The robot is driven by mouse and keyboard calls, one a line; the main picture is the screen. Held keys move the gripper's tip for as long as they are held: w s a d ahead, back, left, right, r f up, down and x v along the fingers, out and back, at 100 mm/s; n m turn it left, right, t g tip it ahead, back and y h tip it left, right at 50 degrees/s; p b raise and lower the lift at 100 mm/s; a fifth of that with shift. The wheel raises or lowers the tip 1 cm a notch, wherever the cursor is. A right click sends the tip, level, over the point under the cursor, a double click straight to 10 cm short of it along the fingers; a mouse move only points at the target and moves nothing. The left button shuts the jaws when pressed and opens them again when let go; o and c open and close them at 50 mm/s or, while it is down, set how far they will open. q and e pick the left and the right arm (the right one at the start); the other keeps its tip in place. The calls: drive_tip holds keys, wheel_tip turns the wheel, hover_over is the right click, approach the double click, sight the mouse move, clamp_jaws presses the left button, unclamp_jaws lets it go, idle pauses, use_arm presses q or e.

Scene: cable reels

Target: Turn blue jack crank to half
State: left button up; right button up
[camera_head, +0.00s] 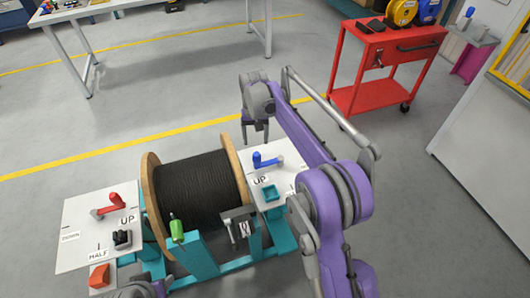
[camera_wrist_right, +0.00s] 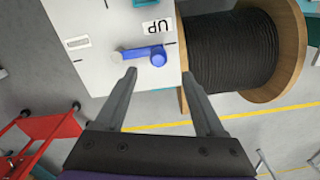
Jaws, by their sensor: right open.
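The blue crank (camera_head: 266,162) sits on the white panel (camera_head: 288,181) right of the cable reel in the head view. Its arm lies roughly sideways, with an UP label (camera_head: 260,180) close by. In the right wrist view the blue crank (camera_wrist_right: 142,54) lies just beyond the fingertips, its round blue end toward the right and nearest the UP label (camera_wrist_right: 157,27). My right gripper (camera_head: 255,143) is open and empty, pointing down at the panel's far side. In the wrist view its fingers (camera_wrist_right: 159,74) are spread, apart from the crank.
The wooden reel of black cable (camera_head: 197,190) stands beside the panel. A red crank (camera_head: 110,206) sits on the left panel (camera_head: 72,245), with UP and HALF labels. A red cart (camera_head: 372,70) stands back right. Floor behind the stand is clear.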

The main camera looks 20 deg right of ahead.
sight(257, 154)
drive_tip(key=shift+w+d+f, duration=0.3)
drive_tip(key=shift+w+f, duration=0.25)
drive_tip(key=shift+f, duration=0.15)
wheel_tip(257, 154, down, 10)
drive_tip(key=shift+s+a+f+b, duration=0.1)
drive_tip(key=shift+f+b, duration=0.15)
drive_tip(key=shift+b, duration=0.4)
clamp_jaws()
idle(0.6)
